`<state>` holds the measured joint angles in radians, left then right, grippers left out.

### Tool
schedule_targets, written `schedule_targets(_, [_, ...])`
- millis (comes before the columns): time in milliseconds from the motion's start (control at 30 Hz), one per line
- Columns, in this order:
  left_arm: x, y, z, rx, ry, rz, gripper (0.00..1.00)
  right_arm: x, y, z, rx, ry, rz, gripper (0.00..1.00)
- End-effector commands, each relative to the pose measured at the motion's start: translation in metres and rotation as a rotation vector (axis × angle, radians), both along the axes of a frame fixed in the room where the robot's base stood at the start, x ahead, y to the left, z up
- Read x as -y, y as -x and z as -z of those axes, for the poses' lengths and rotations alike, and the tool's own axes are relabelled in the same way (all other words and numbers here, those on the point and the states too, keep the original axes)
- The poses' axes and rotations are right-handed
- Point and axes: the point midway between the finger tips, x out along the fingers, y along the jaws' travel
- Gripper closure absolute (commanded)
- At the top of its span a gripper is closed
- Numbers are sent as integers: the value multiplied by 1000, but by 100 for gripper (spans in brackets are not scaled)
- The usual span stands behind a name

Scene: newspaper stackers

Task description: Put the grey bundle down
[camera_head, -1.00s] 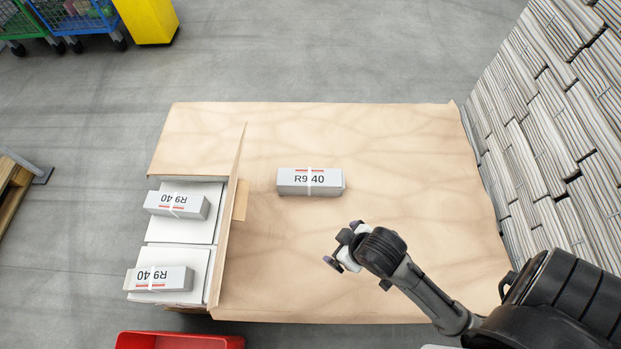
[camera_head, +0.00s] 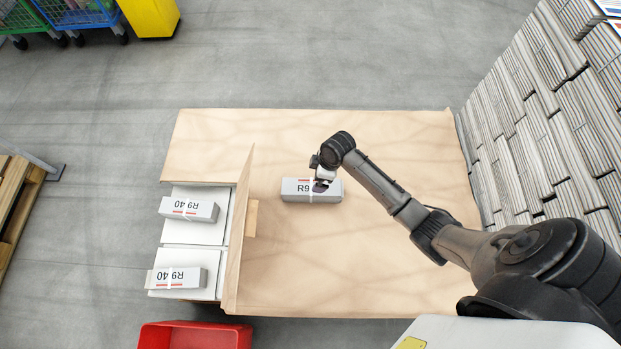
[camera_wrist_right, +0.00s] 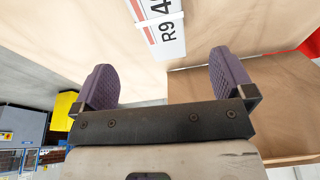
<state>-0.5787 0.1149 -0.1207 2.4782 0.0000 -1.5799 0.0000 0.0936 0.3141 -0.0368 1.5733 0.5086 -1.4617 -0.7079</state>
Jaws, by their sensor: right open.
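The grey bundle (camera_head: 297,190), marked R9 40 with a red line and a white strap, lies on the bare brown board (camera_head: 400,260), right of an upright divider. My right gripper (camera_head: 321,180) is open and stands over the bundle's right part, hiding some of its label. In the right wrist view the bundle (camera_wrist_right: 163,28) lies ahead, beyond the gap between the spread purple fingers (camera_wrist_right: 165,78), and nothing is between them. My left gripper is not in view.
Two similar bundles, the rear one (camera_head: 189,208) and the front one (camera_head: 177,278), rest on white stacks left of the divider (camera_head: 241,225). A newspaper wall (camera_head: 545,130) borders the right. A red bin (camera_head: 195,336) is in front. The board's front right is free.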

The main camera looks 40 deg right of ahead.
Motion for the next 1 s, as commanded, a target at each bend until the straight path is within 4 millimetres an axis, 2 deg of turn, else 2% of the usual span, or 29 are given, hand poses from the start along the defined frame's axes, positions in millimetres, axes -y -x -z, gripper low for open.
schedule_targets(167, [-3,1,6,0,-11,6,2,-3,-2,12,12,12,-61,0])
schedule_targets(500, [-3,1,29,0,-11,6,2,-13,-12,66,14,13,-63,0])
schedule_targets(867, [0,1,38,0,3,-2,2,-17,-16,88,13,14,-63,0])
schedule_targets(1000, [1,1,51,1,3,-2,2,-18,-19,108,12,12,-62,0])
